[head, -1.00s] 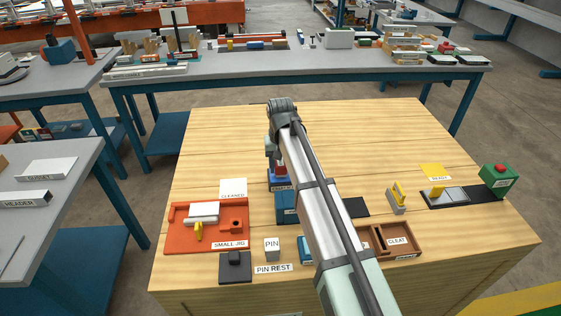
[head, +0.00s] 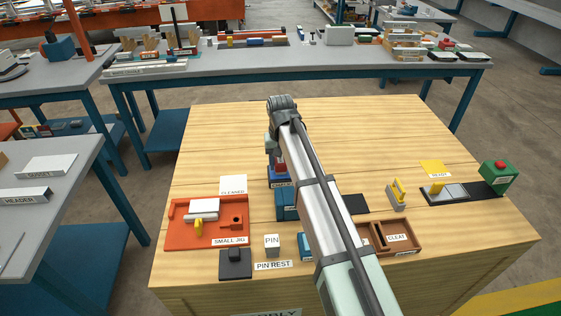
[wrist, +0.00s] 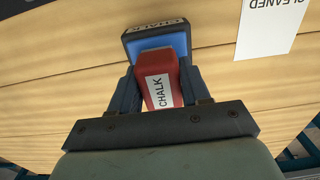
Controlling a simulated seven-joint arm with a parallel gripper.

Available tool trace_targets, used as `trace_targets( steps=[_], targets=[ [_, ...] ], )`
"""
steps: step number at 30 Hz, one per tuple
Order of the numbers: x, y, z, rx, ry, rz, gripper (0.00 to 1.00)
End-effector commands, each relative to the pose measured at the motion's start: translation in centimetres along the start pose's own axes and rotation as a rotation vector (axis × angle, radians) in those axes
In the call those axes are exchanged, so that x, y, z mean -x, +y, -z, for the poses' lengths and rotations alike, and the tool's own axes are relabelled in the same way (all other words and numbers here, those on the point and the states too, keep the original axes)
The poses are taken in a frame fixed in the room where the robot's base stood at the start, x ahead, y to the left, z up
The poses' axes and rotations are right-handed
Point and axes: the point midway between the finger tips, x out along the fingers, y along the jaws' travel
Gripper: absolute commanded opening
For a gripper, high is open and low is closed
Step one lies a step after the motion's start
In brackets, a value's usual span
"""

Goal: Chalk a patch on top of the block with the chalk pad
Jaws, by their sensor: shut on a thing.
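The chalk pad (wrist: 161,85) is a red piece with a white CHALK label. My gripper (wrist: 158,90) is shut on it, one dark finger on each side in the wrist view. Its end is at a blue holder (wrist: 157,47) with a dark rim and CHALK lettering; I cannot tell whether they touch. In the head view, my gripper (head: 272,160) is above the blue holder (head: 281,184), with the red pad (head: 280,169) partly showing. I cannot tell which piece is the block; a white piece (head: 203,208) lies on the orange small jig (head: 178,227).
A white CLEANED card (head: 233,184) lies left of the holder. A teal box (head: 285,207) stands just in front, partly behind my arm. A PIN block (head: 272,243), a brown CLEAT tray (head: 415,245) and a yellow-handled tool (head: 398,192) stand nearby.

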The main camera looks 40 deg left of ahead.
Motion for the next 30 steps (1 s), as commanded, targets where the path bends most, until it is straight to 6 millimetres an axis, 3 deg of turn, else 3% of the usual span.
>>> trace_targets(
  steps=[30],
  targets=[
    [-0.72, 0.0, 0.0, 0.0, 0.0, 0.0, 0.22]
  ],
)
